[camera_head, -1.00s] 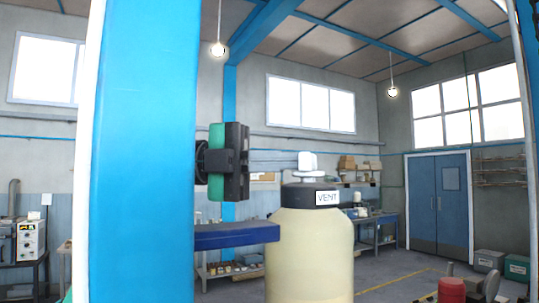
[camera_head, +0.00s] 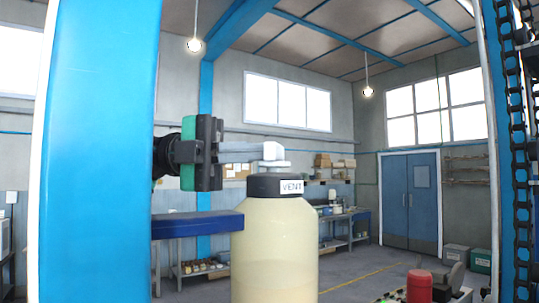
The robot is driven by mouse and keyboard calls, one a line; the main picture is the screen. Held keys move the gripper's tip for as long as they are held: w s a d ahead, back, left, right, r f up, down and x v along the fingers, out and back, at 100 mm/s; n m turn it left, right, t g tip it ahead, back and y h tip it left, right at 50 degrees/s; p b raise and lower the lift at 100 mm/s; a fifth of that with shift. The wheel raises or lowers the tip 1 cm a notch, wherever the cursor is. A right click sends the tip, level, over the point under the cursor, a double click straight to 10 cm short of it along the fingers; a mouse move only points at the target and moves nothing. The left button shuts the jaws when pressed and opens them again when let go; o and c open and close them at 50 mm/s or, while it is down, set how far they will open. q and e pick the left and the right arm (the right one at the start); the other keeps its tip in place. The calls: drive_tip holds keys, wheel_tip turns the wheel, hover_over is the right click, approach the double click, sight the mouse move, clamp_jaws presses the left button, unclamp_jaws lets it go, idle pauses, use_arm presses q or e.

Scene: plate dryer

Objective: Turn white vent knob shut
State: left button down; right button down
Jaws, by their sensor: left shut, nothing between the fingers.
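The white vent knob (camera_head: 273,153) sits on the black cap (camera_head: 265,187) of a cream tank (camera_head: 273,248), above a white label reading VENT (camera_head: 291,187). My left gripper (camera_head: 270,147) comes in from the left with its grey fingers level and shut, holding nothing. The fingertips reach the knob's upper part and overlap it in the picture. I cannot tell whether they touch it. My right gripper is not in view.
A large blue column (camera_head: 97,150) fills the left side. A dark blue beam (camera_head: 197,224) runs to the tank's left side. A red cylinder (camera_head: 419,286) stands at the lower right. Blue doors (camera_head: 409,200) are far behind.

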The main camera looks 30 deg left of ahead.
use_arm(q)
drive_tip(key=shift+w+m+g, duration=0.2)
drive_tip(key=shift+m+g, duration=0.1)
drive_tip(key=shift+g, duration=0.1)
drive_tip(key=shift+w+d+r+g+p, duration=0.1)
drive_tip(key=shift+w+g+p, duration=0.1)
drive_tip(key=shift+g+p, duration=0.25)
drive_tip(key=shift+w+d+m+g+p, duration=0.1)
drive_tip(key=shift+w+m+g+p, duration=0.3)
drive_tip(key=shift+p, duration=0.2)
drive_tip(key=shift+w+d+m+g+p, duration=0.1)
drive_tip(key=shift+m+g+p, duration=0.3)
drive_tip(key=shift+g+p, duration=0.05)
drive_tip(key=shift+w+g, duration=0.15)
drive_tip(key=shift+g, duration=0.35)
drive_tip(key=shift+w+d+m+p, duration=0.3)
drive_tip(key=shift+d+m+p, duration=0.05)
drive_tip(key=shift+m+p, duration=0.05)
drive_tip(key=shift+a, duration=0.1)
